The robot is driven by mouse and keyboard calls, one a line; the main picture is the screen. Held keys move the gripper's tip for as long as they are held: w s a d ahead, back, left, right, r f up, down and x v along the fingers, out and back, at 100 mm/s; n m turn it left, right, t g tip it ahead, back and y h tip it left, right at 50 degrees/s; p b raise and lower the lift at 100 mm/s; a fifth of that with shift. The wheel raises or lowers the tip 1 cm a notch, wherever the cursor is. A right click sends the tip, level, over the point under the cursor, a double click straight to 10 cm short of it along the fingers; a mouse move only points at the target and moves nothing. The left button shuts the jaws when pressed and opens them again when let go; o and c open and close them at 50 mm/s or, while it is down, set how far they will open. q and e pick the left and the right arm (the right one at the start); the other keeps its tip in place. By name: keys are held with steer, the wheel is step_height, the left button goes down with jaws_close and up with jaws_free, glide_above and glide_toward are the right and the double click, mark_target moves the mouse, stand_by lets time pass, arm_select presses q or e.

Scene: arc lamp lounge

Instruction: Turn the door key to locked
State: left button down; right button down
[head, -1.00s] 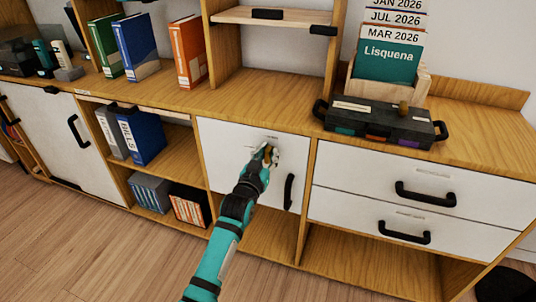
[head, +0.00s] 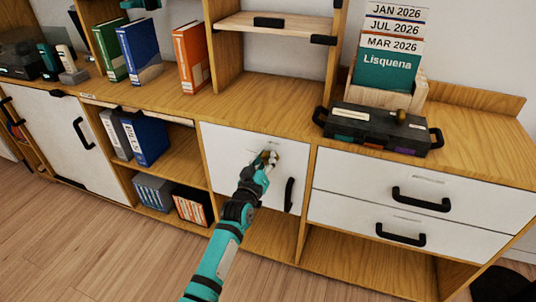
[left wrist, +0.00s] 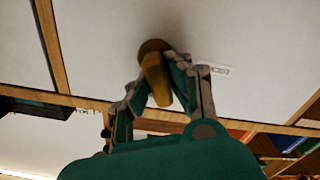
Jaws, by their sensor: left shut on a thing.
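A brass door key (left wrist: 155,78) stands out from its round plate on the white cabinet door (head: 228,150). In the left wrist view its bow lies between the two fingers, tilted slightly from upright. My left gripper (head: 266,161) is shut on the key in front of the door; it also fills the middle of the left wrist view (left wrist: 158,98). In the head view the fingers hide most of the key. A small printed label (left wrist: 216,70) sits beside the key plate, too blurred to read surely. My right gripper is not in view.
A black door handle (head: 289,194) is just right of my left gripper. Drawers with black handles (head: 421,199) lie further right. A dark case (head: 378,129) sits on the cabinet top. Open shelves with binders (head: 150,139) are to the left.

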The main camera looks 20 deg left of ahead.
arm_select(q)
steer(key=n+p, duration=0.1)
steer(key=n, duration=0.1)
steer(key=shift+a+n, duration=0.2)
steer(key=shift+n, duration=0.2)
steer(key=n, duration=0.2)
steer(key=shift+a+f+n, duration=0.1)
steer(key=shift+f+n, duration=0.15)
steer(key=shift+n, duration=0.15)
steer(key=n, duration=0.2)
steer(key=shift+a+f+n, duration=0.1)
steer(key=shift+f+n, duration=0.1)
steer(key=shift+n, duration=0.1)
steer(key=n, duration=0.2)
steer(key=shift+f+n, duration=0.2)
steer(key=shift+n, duration=0.2)
steer(key=shift+f+n, duration=0.1)
steer(key=shift+n, duration=0.6)
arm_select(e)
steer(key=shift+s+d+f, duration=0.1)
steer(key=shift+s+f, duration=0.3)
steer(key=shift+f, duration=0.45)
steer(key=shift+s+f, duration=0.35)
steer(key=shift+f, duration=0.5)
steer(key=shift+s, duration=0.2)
arm_select(q)
steer(key=c, duration=1.2)
jaws_free()
steer(key=shift+c, duration=0.2)
